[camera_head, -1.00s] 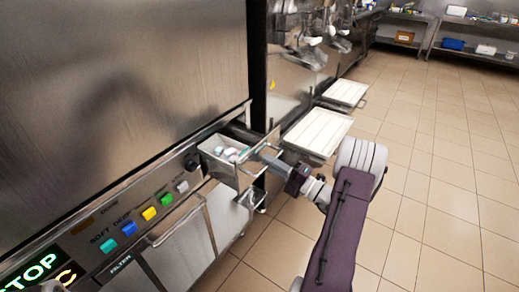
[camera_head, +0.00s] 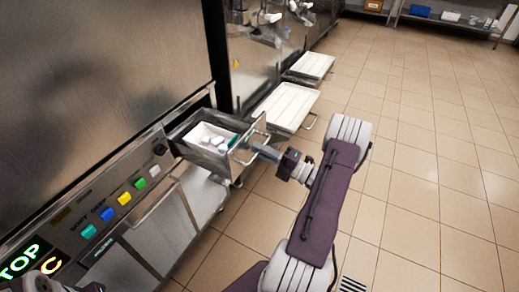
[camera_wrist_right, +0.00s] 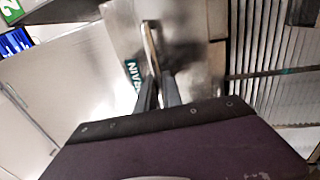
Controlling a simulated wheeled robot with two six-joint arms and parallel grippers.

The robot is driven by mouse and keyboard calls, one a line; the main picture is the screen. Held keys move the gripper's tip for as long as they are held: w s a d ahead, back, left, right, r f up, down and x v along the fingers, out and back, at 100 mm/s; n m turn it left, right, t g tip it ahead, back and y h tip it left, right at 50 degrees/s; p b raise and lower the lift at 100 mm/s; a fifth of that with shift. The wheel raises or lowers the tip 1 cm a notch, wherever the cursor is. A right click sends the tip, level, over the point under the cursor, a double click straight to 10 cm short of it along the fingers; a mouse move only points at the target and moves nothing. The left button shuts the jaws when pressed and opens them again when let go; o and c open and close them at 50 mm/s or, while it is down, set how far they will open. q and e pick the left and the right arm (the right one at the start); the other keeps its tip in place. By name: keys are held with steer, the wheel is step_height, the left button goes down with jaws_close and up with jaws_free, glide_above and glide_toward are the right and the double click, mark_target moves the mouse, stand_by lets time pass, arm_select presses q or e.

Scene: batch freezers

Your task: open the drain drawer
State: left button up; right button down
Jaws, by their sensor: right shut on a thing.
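The drain drawer (camera_head: 178,147) is a metal box standing pulled out from the machine front. A white bin (camera_head: 196,131) with small pale and green-marked items sits inside it. My right gripper (camera_head: 256,149) is shut on the drawer handle (camera_head: 242,160), a metal bar on the drawer front. In the right wrist view, the fingers (camera_wrist_right: 158,92) close around the handle bar (camera_wrist_right: 150,45), beside a partly hidden label (camera_wrist_right: 133,76) ending in "AIN". My left gripper (camera_head: 52,265) shows only in part at the bottom left; its jaws cannot be made out.
Coloured buttons (camera_head: 124,198) and a lit STOP sign (camera_head: 22,262) are on the machine front left of the drawer. Two white trays (camera_head: 285,106) (camera_head: 310,66) jut out beyond the drawer. The tiled floor (camera_head: 425,180) to the right is clear.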

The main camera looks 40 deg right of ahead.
steer(key=c, duration=1.8)
jaws_free()
steer(key=shift+a, duration=0.1)
steer(key=shift+o, duration=0.2)
steer(key=p+v, duration=0.1)
steer(key=v, duration=0.8)
steer(key=shift+p, duration=0.3)
